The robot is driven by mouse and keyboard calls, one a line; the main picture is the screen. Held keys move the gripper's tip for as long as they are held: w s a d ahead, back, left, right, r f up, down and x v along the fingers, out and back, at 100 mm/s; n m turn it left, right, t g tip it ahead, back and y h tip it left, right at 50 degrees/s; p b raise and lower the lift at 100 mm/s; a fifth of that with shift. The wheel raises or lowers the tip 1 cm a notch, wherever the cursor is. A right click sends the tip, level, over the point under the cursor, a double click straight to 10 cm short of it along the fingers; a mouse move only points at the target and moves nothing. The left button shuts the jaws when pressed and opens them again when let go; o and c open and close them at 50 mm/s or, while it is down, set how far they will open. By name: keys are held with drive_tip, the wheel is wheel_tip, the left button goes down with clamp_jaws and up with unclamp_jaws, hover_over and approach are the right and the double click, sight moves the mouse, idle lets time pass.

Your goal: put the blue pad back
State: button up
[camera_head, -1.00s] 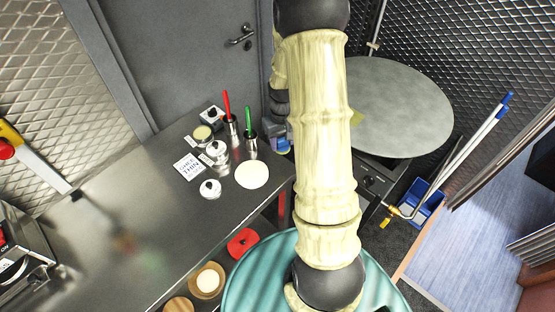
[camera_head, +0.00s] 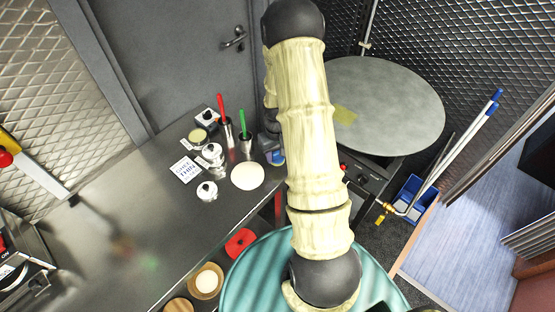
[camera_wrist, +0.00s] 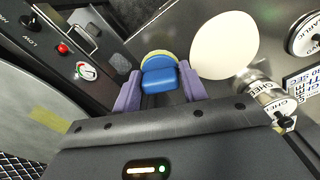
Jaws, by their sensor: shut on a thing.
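The blue pad (camera_wrist: 159,78) sits between the two purple fingers of my gripper (camera_wrist: 159,88) in the wrist view. It has a yellow-green edge on its far side. My gripper is shut on it. In the head view a small part of the blue pad (camera_head: 277,157) shows left of my arm, beside the counter's right end. Most of my gripper is hidden behind the arm there. I cannot tell how far the pad is above what lies below it.
A white disc (camera_head: 247,176), lidded jars (camera_head: 207,191) and steel cups with red and green handles (camera_head: 246,143) stand on the steel counter (camera_head: 110,225). A round grey plate (camera_head: 400,105) with a yellow patch lies right, beside a panel with knobs. The counter's left is mostly clear.

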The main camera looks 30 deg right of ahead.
sight(278, 158)
wheel_tip(278, 158, down, 4)
drive_tip(key=shift+r+p, duration=0.15)
drive_tip(key=shift+p, duration=0.55)
drive_tip(key=shift+w+f, duration=0.15)
drive_tip(key=shift+f, duration=0.15)
drive_tip(key=shift+a, duration=0.1)
drive_tip(key=shift+r, duration=0.1)
drive_tip(key=shift+s, duration=0.2)
drive_tip(key=o, duration=0.9)
drive_tip(key=shift+w+f, duration=0.15)
drive_tip(key=shift+f, duration=0.05)
drive_tip(key=shift+s, duration=0.2)
